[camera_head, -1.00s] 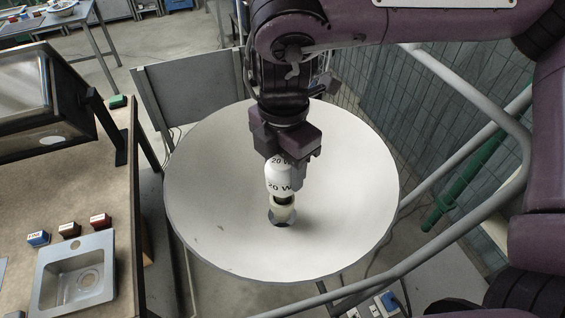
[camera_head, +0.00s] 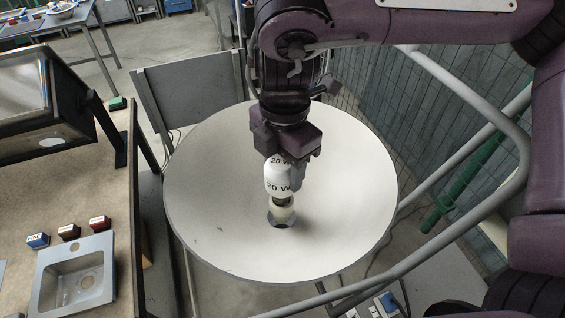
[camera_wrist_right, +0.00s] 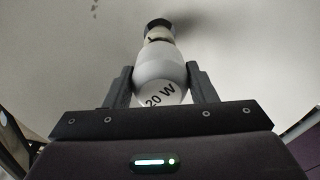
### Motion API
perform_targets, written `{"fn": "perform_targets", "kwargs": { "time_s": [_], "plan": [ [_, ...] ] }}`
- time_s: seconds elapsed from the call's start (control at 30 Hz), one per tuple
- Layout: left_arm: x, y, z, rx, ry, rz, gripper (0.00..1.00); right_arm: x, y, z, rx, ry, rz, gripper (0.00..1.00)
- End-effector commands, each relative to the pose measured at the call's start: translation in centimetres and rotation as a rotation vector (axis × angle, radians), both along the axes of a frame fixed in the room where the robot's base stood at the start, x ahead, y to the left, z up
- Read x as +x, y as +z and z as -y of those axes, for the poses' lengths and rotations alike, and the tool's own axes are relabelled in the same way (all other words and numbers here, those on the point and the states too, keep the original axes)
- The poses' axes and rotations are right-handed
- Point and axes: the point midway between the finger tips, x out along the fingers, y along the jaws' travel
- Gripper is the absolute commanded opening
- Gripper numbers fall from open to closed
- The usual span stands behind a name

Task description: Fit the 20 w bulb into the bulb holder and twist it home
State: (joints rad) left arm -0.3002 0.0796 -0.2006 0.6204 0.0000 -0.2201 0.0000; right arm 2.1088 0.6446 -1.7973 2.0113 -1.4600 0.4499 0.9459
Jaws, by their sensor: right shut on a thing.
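The white 20 W bulb (camera_head: 277,182) is upright over the round white table (camera_head: 215,225), its base pointing down. My right gripper (camera_head: 286,160) is shut on the bulb from above. The bulb holder (camera_head: 282,215), pale with a dark foot, stands on the table directly under the bulb. The bulb's base meets the holder's top; how deep it sits I cannot tell. In the right wrist view the bulb (camera_wrist_right: 158,78) is between both fingers, with the holder (camera_wrist_right: 158,30) beyond it. My left gripper is not in view.
A brown workbench (camera_head: 85,180) at the left bears a small grey sink tray (camera_head: 75,275), small blue, brown and red blocks and a dark glass-fronted box (camera_head: 40,105). Grey rails (camera_head: 470,195) run at the right. The rest of the round table is clear.

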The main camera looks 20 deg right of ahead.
Motion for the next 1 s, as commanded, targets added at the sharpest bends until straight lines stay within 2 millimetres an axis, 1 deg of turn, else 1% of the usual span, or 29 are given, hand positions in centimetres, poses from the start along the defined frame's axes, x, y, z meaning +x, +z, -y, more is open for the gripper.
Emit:
{"fn": "perform_targets", "kwargs": {
  "time_s": [0.63, 1.0],
  "plan": [
    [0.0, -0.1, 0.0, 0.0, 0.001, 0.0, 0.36, 0.0, -0.1, 0.0, 0.0, 0.0, 0.001, 0.29],
    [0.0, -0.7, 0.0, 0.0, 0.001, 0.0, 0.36, 0.0, -1.1, 0.0, 0.001, -0.001, -0.001, 0.29]
  ]
}}
